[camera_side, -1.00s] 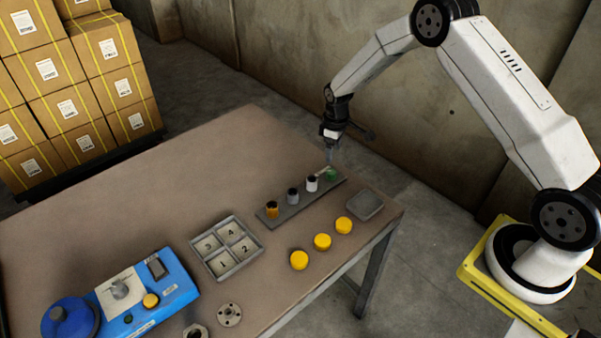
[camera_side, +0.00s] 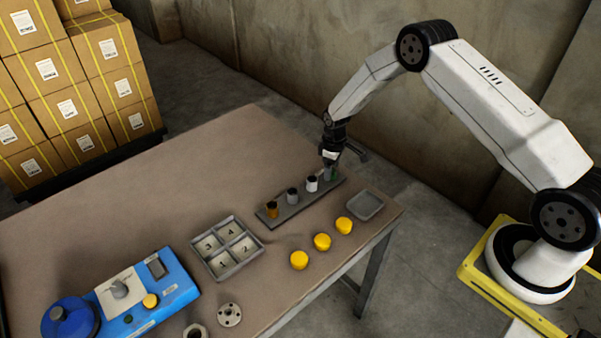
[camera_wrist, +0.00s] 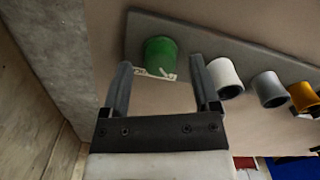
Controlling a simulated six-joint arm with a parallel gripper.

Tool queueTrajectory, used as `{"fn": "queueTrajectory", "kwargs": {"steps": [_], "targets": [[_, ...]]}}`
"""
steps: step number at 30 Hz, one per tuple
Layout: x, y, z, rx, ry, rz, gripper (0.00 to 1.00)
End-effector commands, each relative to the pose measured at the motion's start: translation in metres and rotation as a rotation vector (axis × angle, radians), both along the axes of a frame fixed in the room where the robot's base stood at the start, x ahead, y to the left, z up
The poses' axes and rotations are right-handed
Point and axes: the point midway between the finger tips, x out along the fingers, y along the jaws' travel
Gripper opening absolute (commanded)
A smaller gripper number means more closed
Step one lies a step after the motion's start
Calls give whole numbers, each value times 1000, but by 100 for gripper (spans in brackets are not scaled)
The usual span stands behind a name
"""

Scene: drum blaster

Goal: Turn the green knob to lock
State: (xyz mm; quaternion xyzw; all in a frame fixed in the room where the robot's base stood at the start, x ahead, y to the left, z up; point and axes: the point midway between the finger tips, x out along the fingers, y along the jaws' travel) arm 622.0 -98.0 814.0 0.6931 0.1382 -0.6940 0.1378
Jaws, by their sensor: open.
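The green knob (camera_wrist: 160,54) is a short cylinder at one end of a grey strip (camera_wrist: 235,52), with a small pale piece at its near base in the wrist view. In the side view the green knob (camera_side: 332,174) is partly hidden by my fingers. My gripper (camera_wrist: 161,66) is open, with one finger on each side of the knob in the picture and a gap to each. In the side view my gripper (camera_side: 328,169) points down at the strip's right end. I cannot tell whether the fingers reach down around the knob.
White (camera_side: 312,183), grey (camera_side: 292,195) and orange (camera_side: 271,210) knobs stand in a row on the strip, the white one close to my finger. Yellow round pieces (camera_side: 322,242), a grey tray (camera_side: 365,205), a numbered box (camera_side: 227,248) and a blue device (camera_side: 150,295) are nearby.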

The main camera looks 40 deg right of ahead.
Motion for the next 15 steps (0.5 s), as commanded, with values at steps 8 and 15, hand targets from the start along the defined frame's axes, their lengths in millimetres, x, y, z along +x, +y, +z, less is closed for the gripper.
{"fn": "queueTrajectory", "kwargs": {"steps": [8,15], "targets": [[0,0,-9,-1,-1,0,79],[0,0,-9,-1,-1,0,66]]}}
